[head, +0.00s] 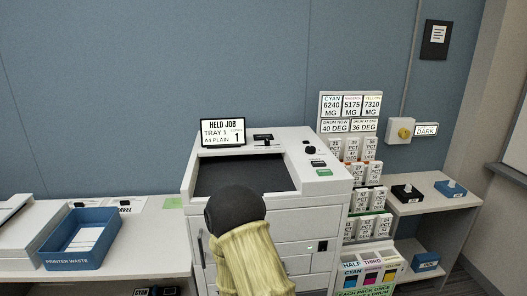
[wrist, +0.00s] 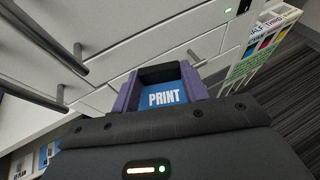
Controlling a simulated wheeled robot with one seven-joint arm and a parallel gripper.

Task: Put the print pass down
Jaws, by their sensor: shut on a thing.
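The print pass (wrist: 164,98) is a blue card with white "PRINT" lettering, low in the middle of the wrist view. My gripper (wrist: 161,82) has purple fingers on either side of it and is shut on it. The pass is held in front of the white drawer fronts (wrist: 150,45); the exact gap to them cannot be told. In the head view my arm hides the gripper and the pass.
The white printer (head: 330,196) stands ahead with a dark recessed top and a "HELD JOB" sign (head: 222,132). A blue "PRINTER WASTE" tray (head: 72,262) is on the left counter (head: 135,262). Cartridge racks (head: 366,175) and a side shelf (head: 455,203) stand at right. Drawer handles (wrist: 45,38) protrude.

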